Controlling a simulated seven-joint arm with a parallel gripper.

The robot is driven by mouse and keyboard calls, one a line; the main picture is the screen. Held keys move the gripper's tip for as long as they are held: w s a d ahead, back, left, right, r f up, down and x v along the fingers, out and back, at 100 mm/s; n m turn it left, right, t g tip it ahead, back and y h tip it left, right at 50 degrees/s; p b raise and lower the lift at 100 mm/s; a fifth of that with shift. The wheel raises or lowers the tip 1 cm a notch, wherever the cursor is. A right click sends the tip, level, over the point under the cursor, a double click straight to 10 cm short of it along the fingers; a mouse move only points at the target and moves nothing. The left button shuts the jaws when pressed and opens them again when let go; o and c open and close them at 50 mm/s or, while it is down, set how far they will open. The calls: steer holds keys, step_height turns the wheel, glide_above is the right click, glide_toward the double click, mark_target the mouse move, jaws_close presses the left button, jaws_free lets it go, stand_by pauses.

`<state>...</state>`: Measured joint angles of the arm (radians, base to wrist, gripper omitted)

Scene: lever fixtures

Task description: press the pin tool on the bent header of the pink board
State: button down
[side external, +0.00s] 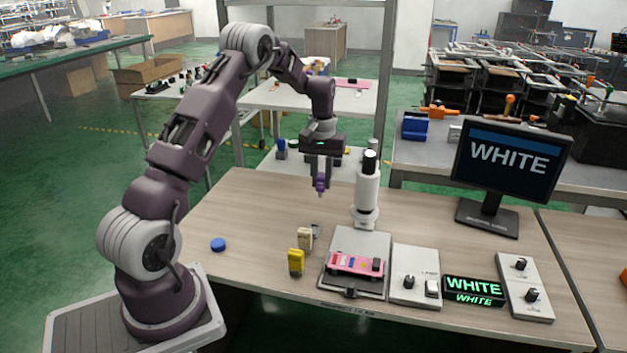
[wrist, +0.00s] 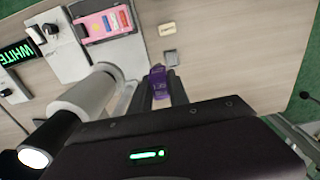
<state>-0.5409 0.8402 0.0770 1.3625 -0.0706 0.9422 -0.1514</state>
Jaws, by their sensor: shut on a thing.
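The pink board (side external: 355,264) lies in a grey fixture plate (side external: 371,243) near the front of the table. It also shows at the upper left of the wrist view (wrist: 103,24). Its header pins are too small to make out. My gripper (side external: 320,183) is shut on a purple tool (wrist: 158,82), which I take to be the pin tool. The tool (side external: 320,186) points down and is held above the table, behind and left of the board, apart from it.
A white microscope-like column (side external: 367,190) stands close right of my gripper. A yellow block (side external: 296,262), a beige block (side external: 305,238) and a blue cap (side external: 218,245) sit left of the board. Control boxes with knobs (side external: 415,276), a lit WHITE sign (side external: 474,290) and a monitor (side external: 511,160) stand right.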

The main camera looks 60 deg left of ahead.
steer(key=s+d, duration=0.2)
steer(key=d, duration=1.2)
steer(key=shift+w+a+f, duration=0.1)
steer(key=shift+w+f, duration=0.05)
steer(key=shift+f, duration=2.65)
steer(key=shift+w+a+f, duration=0.1)
steer(key=shift+f, duration=2.65)
steer(key=shift+f, duration=0.6)
step_height(320, 180, up, 7)
steer(key=shift+r, duration=0.1)
